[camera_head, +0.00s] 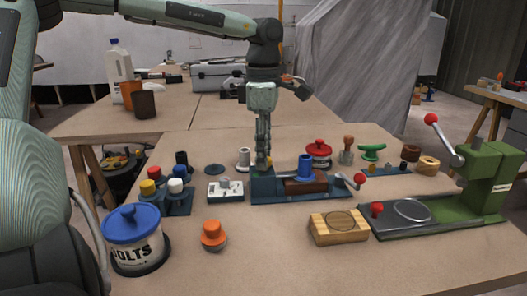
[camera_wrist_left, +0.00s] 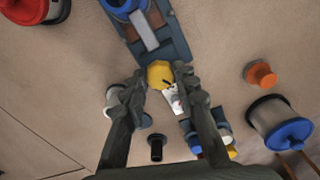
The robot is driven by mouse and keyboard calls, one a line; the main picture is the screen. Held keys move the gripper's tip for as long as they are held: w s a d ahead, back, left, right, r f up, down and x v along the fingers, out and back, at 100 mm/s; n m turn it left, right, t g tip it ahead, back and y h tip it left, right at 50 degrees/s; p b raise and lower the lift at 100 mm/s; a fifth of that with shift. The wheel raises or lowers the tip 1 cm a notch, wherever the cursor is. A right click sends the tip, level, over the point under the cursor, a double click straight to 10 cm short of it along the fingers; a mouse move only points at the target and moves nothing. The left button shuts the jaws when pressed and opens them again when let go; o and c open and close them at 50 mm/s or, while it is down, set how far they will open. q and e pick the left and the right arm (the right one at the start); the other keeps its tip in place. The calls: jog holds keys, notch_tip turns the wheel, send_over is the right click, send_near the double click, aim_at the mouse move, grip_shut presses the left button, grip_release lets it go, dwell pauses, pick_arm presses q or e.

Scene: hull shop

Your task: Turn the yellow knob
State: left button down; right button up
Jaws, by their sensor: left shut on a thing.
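My left gripper (camera_head: 263,160) points down at the left end of a blue fixture (camera_head: 262,192) on the table. In the left wrist view, the left gripper's fingertips (camera_wrist_left: 162,72) are shut on the sides of a yellow knob (camera_wrist_left: 159,73), which sits at the end of the blue fixture (camera_wrist_left: 175,42). In the head view the knob is hidden by the fingers. My right gripper is in neither view.
A white switch box (camera_head: 224,195) stands just left of the fixture. A cluster of coloured knobs (camera_head: 176,186) and a blue-lidded bolts tin (camera_head: 135,245) are further left. A green press (camera_head: 485,180) and wooden block (camera_head: 340,230) are right. The table's front middle is free.

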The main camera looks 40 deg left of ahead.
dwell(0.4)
pick_arm(q)
jog(key=c, duration=1.2)
grip_release()
jog(key=shift+o, duration=0.2)
notch_tip(320, 180, up, 12)
